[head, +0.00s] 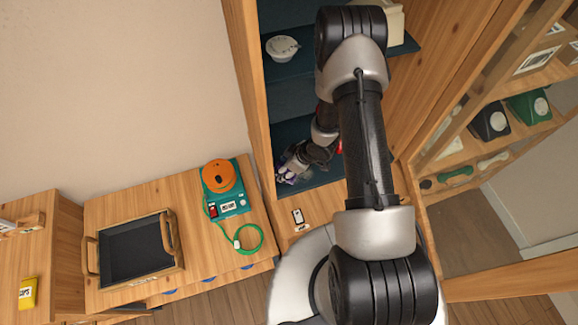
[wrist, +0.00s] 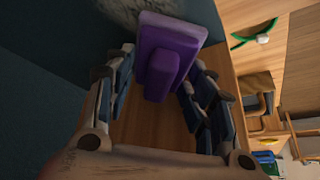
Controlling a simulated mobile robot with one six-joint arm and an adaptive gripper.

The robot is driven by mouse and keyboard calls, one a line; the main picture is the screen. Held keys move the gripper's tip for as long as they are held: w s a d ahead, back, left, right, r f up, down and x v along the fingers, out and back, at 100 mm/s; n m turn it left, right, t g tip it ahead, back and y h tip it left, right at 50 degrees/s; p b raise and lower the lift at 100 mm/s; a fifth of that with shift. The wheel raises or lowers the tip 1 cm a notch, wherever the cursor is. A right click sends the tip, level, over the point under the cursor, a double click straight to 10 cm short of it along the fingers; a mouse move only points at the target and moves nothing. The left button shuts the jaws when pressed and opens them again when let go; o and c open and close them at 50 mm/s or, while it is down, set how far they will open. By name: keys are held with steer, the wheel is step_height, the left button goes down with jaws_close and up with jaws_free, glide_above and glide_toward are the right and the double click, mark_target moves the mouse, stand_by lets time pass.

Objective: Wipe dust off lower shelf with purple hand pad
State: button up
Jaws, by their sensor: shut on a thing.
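The purple hand pad (wrist: 172,38) is held between the two fingers of my gripper (wrist: 163,66) in the wrist view, its narrower grip block toward the palm. In the head view, my gripper (head: 292,166) is low inside the wooden cabinet, at the left end of the dark blue lower shelf (head: 290,132). Only a small bit of purple shows there. A fuzzy grey dust patch (wrist: 128,10) lies at the pad's far edge on the dark blue surface in the wrist view. My arm hides part of the shelf.
A white bowl (head: 282,47) stands on a shelf above. The cabinet's left side panel (head: 250,75) is close to my gripper. A teal device with an orange dial (head: 222,180) and a black tray (head: 135,248) stand on the left counter.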

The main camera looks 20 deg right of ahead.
steer(key=shift+w+a+r+p, duration=0.15)
steer(key=shift+w+r+p, duration=0.05)
steer(key=shift+p, duration=0.1)
steer(key=shift+d, duration=0.45)
steer(key=shift+d+p, duration=0.7)
steer(key=shift+d, duration=0.6)
steer(key=shift+d+r+p, duration=0.15)
steer(key=shift+d+p, duration=0.65)
steer(key=shift+d, duration=1.05)
steer(key=shift+d+r+p, duration=0.15)
steer(key=shift+d+p, duration=0.65)
steer(key=shift+d, duration=1)
steer(key=shift+a+r+b, duration=0.15)
steer(key=shift+a+b, duration=0.55)
steer(key=shift+a, duration=2.05)
steer(key=shift+a+r+b, duration=0.15)
steer(key=shift+a+b, duration=0.5)
steer(key=shift+a, duration=2.05)
steer(key=shift+r, duration=0.15)
steer(key=shift+r+p, duration=0.3)
steer(key=shift+p, duration=0.1)
steer(key=shift+a+r+p, duration=0.1)
steer(key=shift+r+p, duration=1.95)
steer(key=shift+r, duration=0.55)
